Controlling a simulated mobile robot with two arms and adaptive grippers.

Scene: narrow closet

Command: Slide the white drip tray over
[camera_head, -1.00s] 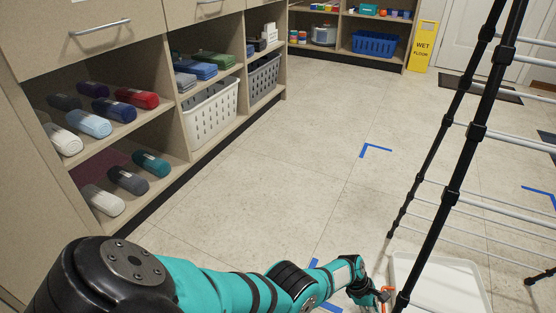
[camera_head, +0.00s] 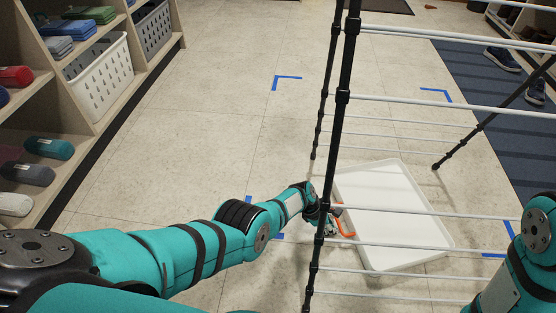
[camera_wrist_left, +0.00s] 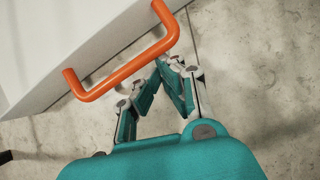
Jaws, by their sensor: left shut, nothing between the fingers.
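The white drip tray (camera_head: 390,205) lies on the floor under the drying rack, turned at an angle. It has an orange handle (camera_head: 344,222) on its left side. The handle (camera_wrist_left: 128,72) and part of the tray's white wall (camera_wrist_left: 70,40) also show in the left wrist view. My left gripper (camera_head: 332,222) is low at the handle, partly hidden by a black rack leg. In the left wrist view its fingers (camera_wrist_left: 168,70) are shut and empty, close beside the handle; I cannot tell whether they touch it. My right arm shows at the right edge, but its gripper is out of view.
Blue tape corners (camera_head: 286,79) mark the floor beyond the tray. The black-legged rack (camera_head: 341,100) with white rods stands over the tray. Shelves with rolled towels and a white basket (camera_head: 98,76) line the left. A dark blue mat (camera_head: 490,110) with shoes lies right.

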